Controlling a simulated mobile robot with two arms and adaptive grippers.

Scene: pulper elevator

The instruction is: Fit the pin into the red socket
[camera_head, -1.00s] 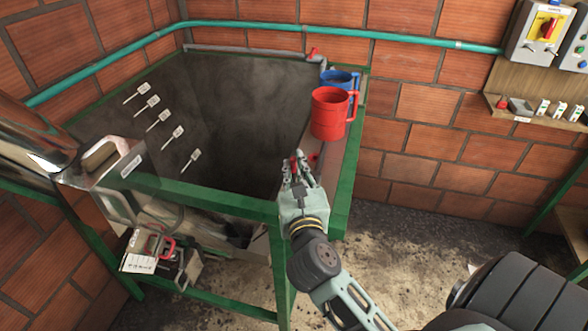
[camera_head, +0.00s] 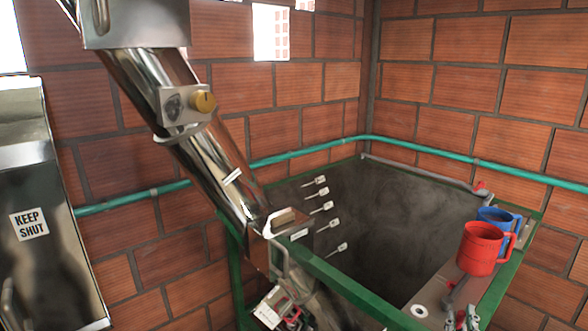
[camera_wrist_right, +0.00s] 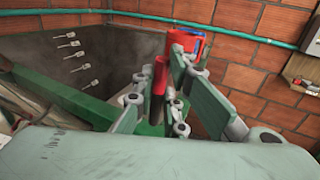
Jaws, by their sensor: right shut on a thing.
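My right gripper (camera_head: 462,318) shows only by its fingertips at the bottom edge of the head view, over the ledge beside the tank. In the right wrist view, its fingers (camera_wrist_right: 168,95) are shut on a red rod-like piece, which I take to be the pin (camera_wrist_right: 160,76). I cannot pick out the red socket for certain. A red loop-shaped part (camera_head: 291,318) shows near a white tag, low at the tank's left. My left gripper is not in view.
A red mug (camera_head: 481,250) and a blue mug (camera_head: 500,217) stand on the ledge, close beyond my right gripper. A white ring (camera_head: 419,310) lies on the ledge. The tank (camera_head: 380,225) has a green frame. A steel chute (camera_head: 200,150) slopes down on the left.

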